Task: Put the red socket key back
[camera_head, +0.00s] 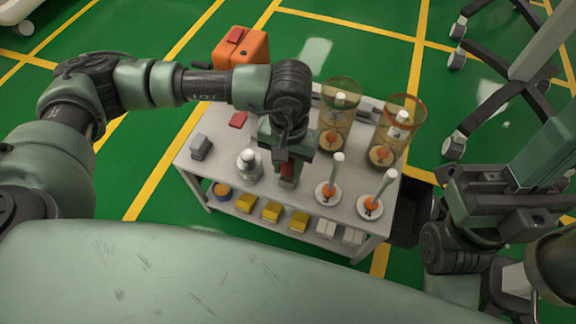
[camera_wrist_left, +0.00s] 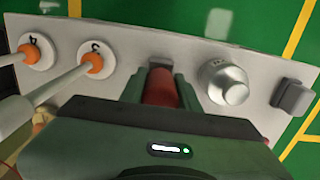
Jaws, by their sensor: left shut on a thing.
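My left gripper (camera_head: 289,160) is shut on the red socket key (camera_head: 287,171), over the middle of the white cart top (camera_head: 225,140). In the left wrist view the red key (camera_wrist_left: 160,88) lies between the two green fingers. A small grey piece (camera_wrist_left: 160,62) shows just beyond the key; I cannot tell whether it is part of the key or of the cart. The gripper hides much of the key. My right gripper (camera_head: 500,205) is at the right edge, away from the cart; its fingers do not show clearly.
A silver knob (camera_head: 249,164) and a grey block (camera_head: 200,147) stand left of the key. Two white levers on numbered discs (camera_head: 328,192) (camera_head: 370,206) stand right. Two amber cylinders (camera_head: 338,115) (camera_head: 393,130) stand behind. A small red piece (camera_head: 238,119) lies at the back left.

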